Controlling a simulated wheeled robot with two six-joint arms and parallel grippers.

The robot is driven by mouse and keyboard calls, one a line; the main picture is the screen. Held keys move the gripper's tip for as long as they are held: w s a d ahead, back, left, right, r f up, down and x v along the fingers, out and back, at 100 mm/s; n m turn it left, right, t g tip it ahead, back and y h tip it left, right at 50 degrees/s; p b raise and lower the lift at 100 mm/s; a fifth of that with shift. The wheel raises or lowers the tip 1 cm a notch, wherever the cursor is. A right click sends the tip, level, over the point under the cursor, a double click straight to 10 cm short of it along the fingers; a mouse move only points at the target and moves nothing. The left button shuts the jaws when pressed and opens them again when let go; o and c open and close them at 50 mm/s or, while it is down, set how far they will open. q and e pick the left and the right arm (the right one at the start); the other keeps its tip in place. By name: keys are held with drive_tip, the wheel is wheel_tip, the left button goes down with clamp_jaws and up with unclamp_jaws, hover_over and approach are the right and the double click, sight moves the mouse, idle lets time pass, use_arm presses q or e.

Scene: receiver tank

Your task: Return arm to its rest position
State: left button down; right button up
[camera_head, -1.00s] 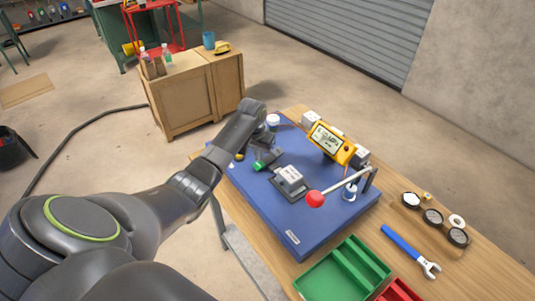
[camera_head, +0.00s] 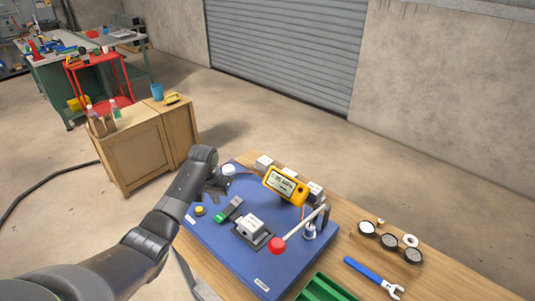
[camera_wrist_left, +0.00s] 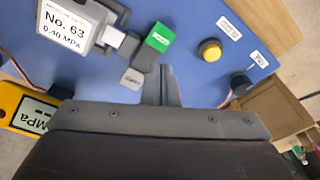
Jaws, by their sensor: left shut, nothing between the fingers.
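My left gripper (camera_head: 216,189) is low over the back left part of the blue board (camera_head: 206,238), close to the yellow button (camera_head: 199,210). Its fingers (camera_wrist_left: 162,88) are together and empty in the left wrist view. A lever with a green end (camera_head: 221,216) lies beside the gripper; the green end (camera_wrist_left: 159,37) is above the fingertips in the wrist view. The yellow button (camera_wrist_left: 209,50) is to their right. A grey block labelled No. 63, 0.40 MPa (camera_wrist_left: 70,25) is to the left. I cannot tell whether the fingers touch anything. My right gripper is out of view.
A yellow gauge (camera_head: 285,185) and a red-knobbed lever (camera_head: 277,246) stand on the board. Round gauges (camera_head: 389,242) and a blue-handled wrench (camera_head: 373,276) lie on the wooden table at right. A wooden cabinet (camera_head: 138,163) stands behind; the floor between is open.

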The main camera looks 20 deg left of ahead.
use_arm(q)
drive_tip(key=shift+m, duration=0.5)
drive_tip(key=s+f, duration=0.1)
drive_tip(key=s, duration=0.1)
drive_tip(key=s+d+f, duration=0.1)
drive_tip(key=s+f, duration=0.1)
drive_tip(key=s, duration=0.1)
drive_tip(key=s+d+f, duration=0.1)
drive_tip(key=s+f, duration=0.1)
drive_tip(key=shift+s+d, duration=0.25)
drive_tip(key=shift+s, duration=0.1)
drive_tip(key=s+d+r+t+y, duration=0.1)
drive_tip(key=s+d+r, duration=0.1)
drive_tip(key=s, duration=0.8)
drive_tip(key=s+d+r, duration=0.2)
drive_tip(key=s, duration=0.9)
drive_tip(key=s+d+r+t+y, duration=0.1)
drive_tip(key=s+r, duration=0.1)
drive_tip(key=s, duration=0.8)
wheel_tip(320, 180, down, 30)
drive_tip(key=a+g+b, duration=0.1)
drive_tip(key=b, duration=0.4)
drive_tip(key=s+d+f+g+h+b, duration=0.1)
drive_tip(key=s+f+b, duration=0.2)
drive_tip(key=s+f, duration=1.2)
wheel_tip(320, 180, down, 4)
drive_tip(key=shift+g, duration=0.3)
